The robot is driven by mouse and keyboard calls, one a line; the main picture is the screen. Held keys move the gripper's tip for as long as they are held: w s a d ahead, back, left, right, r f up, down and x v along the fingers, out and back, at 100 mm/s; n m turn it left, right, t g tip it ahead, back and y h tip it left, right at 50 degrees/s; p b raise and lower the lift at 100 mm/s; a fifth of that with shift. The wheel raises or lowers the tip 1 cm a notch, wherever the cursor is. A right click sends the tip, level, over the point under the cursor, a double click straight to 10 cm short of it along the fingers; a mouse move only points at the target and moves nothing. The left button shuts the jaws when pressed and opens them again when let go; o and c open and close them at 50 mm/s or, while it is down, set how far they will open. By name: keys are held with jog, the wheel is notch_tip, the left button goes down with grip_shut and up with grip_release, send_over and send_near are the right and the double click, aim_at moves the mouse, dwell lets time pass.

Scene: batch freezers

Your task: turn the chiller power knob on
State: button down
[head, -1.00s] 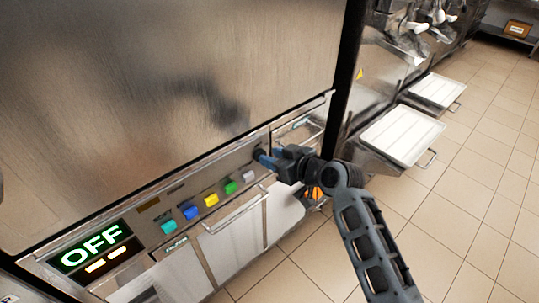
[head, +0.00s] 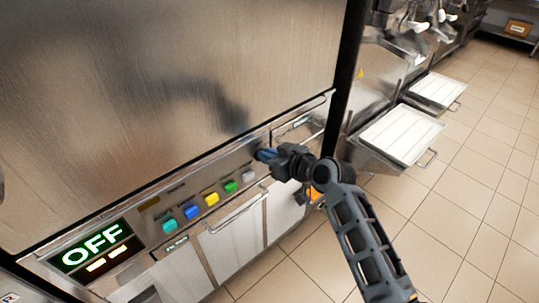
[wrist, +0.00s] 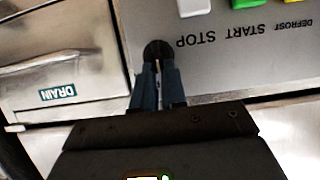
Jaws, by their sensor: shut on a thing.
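The chiller power knob (wrist: 157,46) is a small round black knob on the metal control panel, beside the upside-down STOP label in the wrist view. My gripper (wrist: 157,70) is shut on the knob, its blue fingers on either side of it. In the head view my gripper (head: 264,154) reaches the right end of the panel and hides the knob. The panel's display (head: 96,248) reads OFF in green letters, with two lit bars below.
A row of coloured buttons (head: 211,198) lies left of my gripper. Below are drawer fronts with a bar handle (head: 236,218). Metal trays (head: 400,135) jut out at right; the tiled floor (head: 470,200) is clear.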

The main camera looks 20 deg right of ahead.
dwell(0.4)
jog(key=f+m+y+b, duration=0.1)
jog(key=m+y+b, duration=0.1)
jog(key=m+b, duration=0.1)
jog(key=d+m+y+b, duration=0.1)
jog(key=m+y+b, duration=0.2)
jog(key=m, duration=0.3)
jog(key=d+f+m+t+y+b, duration=0.1)
jog(key=m+y+b, duration=0.1)
jog(key=m+b, duration=0.2)
jog(key=shift+w+d+f, duration=0.2)
jog(key=shift+w+f, duration=0.1)
jog(key=shift+w, duration=0.05)
jog(key=shift+m, duration=0.4)
dwell(0.5)
jog(key=c, duration=1.2)
grip_release()
jog(key=shift+v, duration=3.85)
